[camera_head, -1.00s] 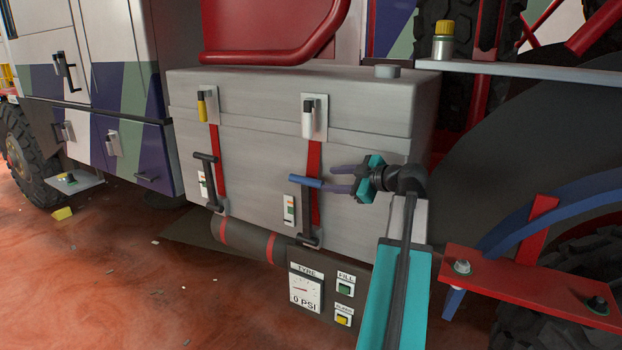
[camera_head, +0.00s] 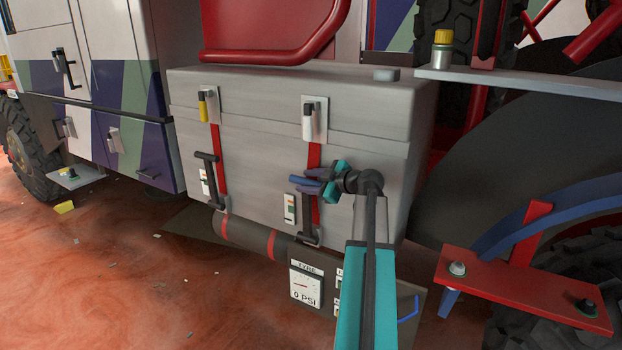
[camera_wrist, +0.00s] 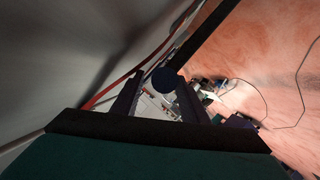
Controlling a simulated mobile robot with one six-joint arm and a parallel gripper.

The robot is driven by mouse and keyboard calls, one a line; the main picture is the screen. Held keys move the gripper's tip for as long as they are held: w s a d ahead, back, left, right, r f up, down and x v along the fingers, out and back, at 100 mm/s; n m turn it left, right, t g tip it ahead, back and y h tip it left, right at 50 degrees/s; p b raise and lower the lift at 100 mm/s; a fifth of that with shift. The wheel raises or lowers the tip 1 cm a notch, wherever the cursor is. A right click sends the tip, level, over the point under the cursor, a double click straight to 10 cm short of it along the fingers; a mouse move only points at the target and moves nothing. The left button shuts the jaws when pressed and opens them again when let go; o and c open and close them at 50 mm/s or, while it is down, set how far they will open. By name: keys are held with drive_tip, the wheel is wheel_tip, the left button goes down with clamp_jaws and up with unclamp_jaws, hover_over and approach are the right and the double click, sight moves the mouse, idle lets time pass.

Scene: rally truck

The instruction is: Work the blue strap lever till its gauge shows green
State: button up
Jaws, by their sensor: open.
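The blue strap lever (camera_head: 301,181) is a short blue grip on a dark arm, on the right red strap (camera_head: 314,156) of the grey box. Its gauge (camera_head: 289,208) is a small white plate with coloured bands just below left; I cannot tell its reading. My gripper (camera_head: 311,180) is open at the lever's grip, its fingers overlapping the grip in the head view. In the wrist view the dark round end of the lever's grip (camera_wrist: 167,80) shows between the tips of my open gripper (camera_wrist: 160,95). Contact cannot be told.
A second red strap with a black lever (camera_head: 206,157) is to the left on the same grey box (camera_head: 260,150). A tyre gauge panel (camera_head: 305,287) is below, partly behind my arm. A red bracket (camera_head: 525,285) is at the right. The floor at left is open.

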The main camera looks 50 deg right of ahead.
drive_tip(key=c, duration=1)
drive_tip(key=shift+d+r, duration=0.1)
drive_tip(key=shift+d, duration=0.4)
clamp_jaws()
drive_tip(key=shift+a, duration=0.3)
drive_tip(key=shift+a, duration=0.15)
